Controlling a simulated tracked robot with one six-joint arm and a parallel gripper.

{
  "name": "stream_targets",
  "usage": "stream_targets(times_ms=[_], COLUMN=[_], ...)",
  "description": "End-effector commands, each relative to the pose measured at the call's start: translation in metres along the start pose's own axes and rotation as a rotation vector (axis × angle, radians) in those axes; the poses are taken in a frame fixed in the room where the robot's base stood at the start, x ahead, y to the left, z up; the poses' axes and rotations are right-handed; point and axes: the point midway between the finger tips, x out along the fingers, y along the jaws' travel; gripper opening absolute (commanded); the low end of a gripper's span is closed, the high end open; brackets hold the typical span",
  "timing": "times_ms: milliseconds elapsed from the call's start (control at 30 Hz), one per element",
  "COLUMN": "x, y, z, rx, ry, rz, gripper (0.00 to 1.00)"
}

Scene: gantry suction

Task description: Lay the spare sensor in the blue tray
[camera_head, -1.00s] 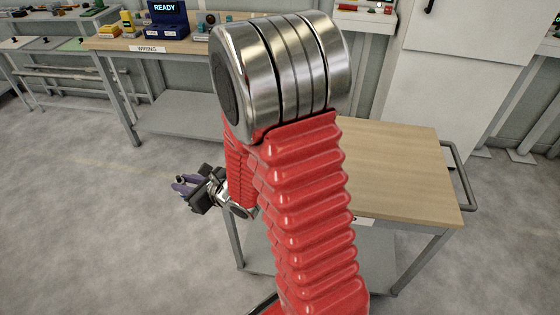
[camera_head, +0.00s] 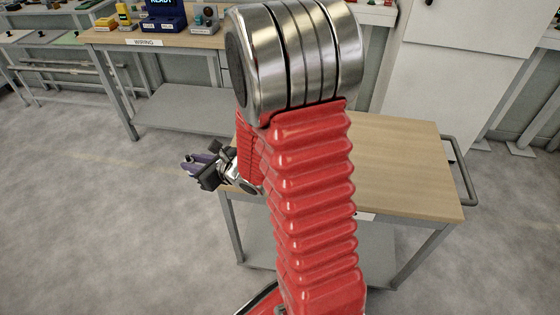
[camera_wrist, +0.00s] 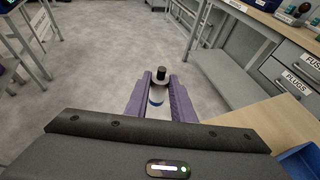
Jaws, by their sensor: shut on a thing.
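My gripper (camera_head: 188,164) is out to the left of the wooden-topped table in the head view, over open floor. In the wrist view its two purple fingers (camera_wrist: 160,82) are shut on a small round piece, the sensor (camera_wrist: 157,95), with a black knob on top, a pale body and a blue band. The sensor is held between the fingertips, clear of any surface. The blue tray (camera_wrist: 301,162) shows only as a corner at the lower right of the wrist view, on the wooden top. In the head view my arm hides the tray.
The table (camera_head: 410,165) has a bare right half and a metal handle (camera_head: 465,175) on its right end. A wiring bench (camera_head: 205,42) with boxes and small parts stands behind. Drawers (camera_wrist: 290,77) are at the wrist view's right. The floor left of the table is clear.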

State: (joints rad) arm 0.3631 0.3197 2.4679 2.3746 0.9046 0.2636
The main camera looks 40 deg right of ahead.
Motion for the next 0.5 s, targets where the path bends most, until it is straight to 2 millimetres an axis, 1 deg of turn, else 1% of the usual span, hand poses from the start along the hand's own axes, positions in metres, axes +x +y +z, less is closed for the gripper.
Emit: stream_targets(times_ms=[33,100,267,500], x=[-0.005,-0.012,-0.031,-0.068], y=[-0.017,-0.036,-0.079,-0.140], z=[0.003,0.005,0.008,0.005], rx=[0.002,0.008,0.019,0.036], ry=[-0.003,-0.003,-0.002,-0.001], rz=[-0.015,-0.027,-0.053,-0.093], gripper=[0.00,0.00,0.00,0.00])
